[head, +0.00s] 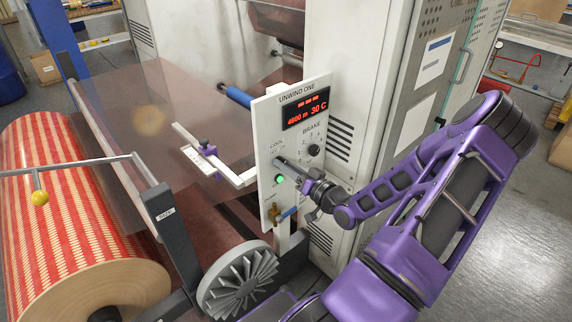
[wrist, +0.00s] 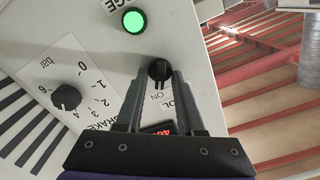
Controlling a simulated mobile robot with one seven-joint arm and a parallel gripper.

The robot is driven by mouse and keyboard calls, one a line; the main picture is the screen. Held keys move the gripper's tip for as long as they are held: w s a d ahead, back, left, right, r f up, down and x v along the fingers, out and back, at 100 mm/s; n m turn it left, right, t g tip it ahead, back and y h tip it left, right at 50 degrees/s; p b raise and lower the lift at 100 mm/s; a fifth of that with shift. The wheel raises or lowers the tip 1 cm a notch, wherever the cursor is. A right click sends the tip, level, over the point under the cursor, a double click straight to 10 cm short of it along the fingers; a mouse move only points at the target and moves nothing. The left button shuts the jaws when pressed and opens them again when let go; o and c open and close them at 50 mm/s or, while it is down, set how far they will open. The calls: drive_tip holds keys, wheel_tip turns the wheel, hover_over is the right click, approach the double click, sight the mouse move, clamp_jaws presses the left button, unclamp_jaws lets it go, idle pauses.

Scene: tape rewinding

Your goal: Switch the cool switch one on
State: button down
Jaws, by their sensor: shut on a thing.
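The cool switch (wrist: 159,66) is a small black knob on the pale panel, with an ON label and part of the word COOL beside it in the wrist view. My gripper (wrist: 160,77) has its fingertips on either side of this knob and is shut on it. In the head view my gripper (head: 280,162) reaches in from the right to the panel (head: 262,125) marked UNWIND ONE and hides the knob. The knob's exact pointing direction is hard to tell.
A lit green button (head: 279,179) sits just below the switch. The brake knob (head: 314,150) is to its right, under the red display (head: 305,108). A blue-handled valve (head: 288,213) is lower on the panel. A red-patterned roll (head: 60,220) lies at left.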

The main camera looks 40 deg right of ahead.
drive_tip(key=shift+f, duration=0.1)
drive_tip(key=c, duration=0.9)
unclamp_jaws()
drive_tip(key=shift+s, duration=0.15)
drive_tip(key=s+d, duration=0.1)
drive_tip(key=s, duration=1.6)
drive_tip(key=shift+d, duration=0.15)
